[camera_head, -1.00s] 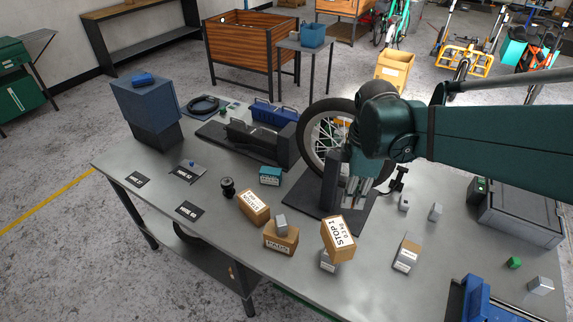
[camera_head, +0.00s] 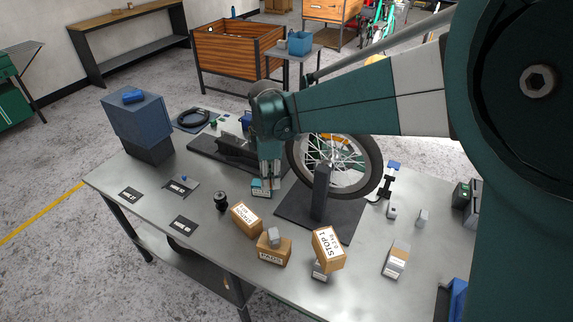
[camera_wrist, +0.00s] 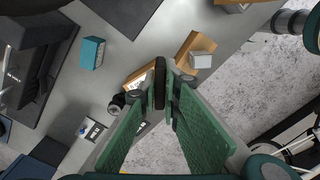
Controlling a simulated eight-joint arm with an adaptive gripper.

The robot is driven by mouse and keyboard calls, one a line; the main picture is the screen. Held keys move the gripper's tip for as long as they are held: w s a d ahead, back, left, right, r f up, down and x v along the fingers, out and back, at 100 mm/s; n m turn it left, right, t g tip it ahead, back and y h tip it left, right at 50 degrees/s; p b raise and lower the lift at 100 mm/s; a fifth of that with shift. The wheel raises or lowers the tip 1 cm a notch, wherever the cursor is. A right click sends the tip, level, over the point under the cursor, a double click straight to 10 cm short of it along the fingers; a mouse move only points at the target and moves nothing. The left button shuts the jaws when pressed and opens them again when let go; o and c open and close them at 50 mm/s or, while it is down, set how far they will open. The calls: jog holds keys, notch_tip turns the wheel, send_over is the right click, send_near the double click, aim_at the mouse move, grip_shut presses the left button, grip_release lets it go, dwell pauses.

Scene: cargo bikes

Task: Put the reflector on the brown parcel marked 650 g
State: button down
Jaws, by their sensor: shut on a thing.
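My gripper (camera_wrist: 162,88) is shut on a thin dark, brownish disc-like piece, seen edge-on, which I take to be the reflector (camera_wrist: 160,76). In the head view my gripper (camera_head: 265,182) hangs above the bench by the small teal box (camera_head: 261,190); the held piece cannot be made out there. Several brown parcels stand in front: one with a white label (camera_head: 246,217), one marked PADS (camera_head: 272,257) with a grey block on top, and one marked STOP 1 (camera_head: 327,250) on a small pale box. I cannot read 650 g on any of them.
A bike wheel (camera_head: 368,160) in a dark stand (camera_head: 321,192) is right of my gripper. A black knob-like piece (camera_head: 221,201) stands left of the parcels. Bare bench lies between the dark labels and the parcels.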

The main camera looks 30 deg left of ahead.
jog(key=s+a+f+n+p, duration=0.1)
jog(key=s+a+f+p, duration=0.15)
jog(key=a, duration=0.85)
send_over(246, 214)
notch_tip(246, 214, down, 4)
jog(key=shift+s+f+b, duration=0.1)
jog(key=shift+f+b, duration=0.15)
jog(key=shift+b, duration=0.2)
jog(key=shift+f, duration=0.15)
jog(key=shift+f, duration=3)
jog(key=shift+f+p, duration=0.3)
jog(key=shift+f, duration=1.55)
jog(key=shift+f, duration=0.15)
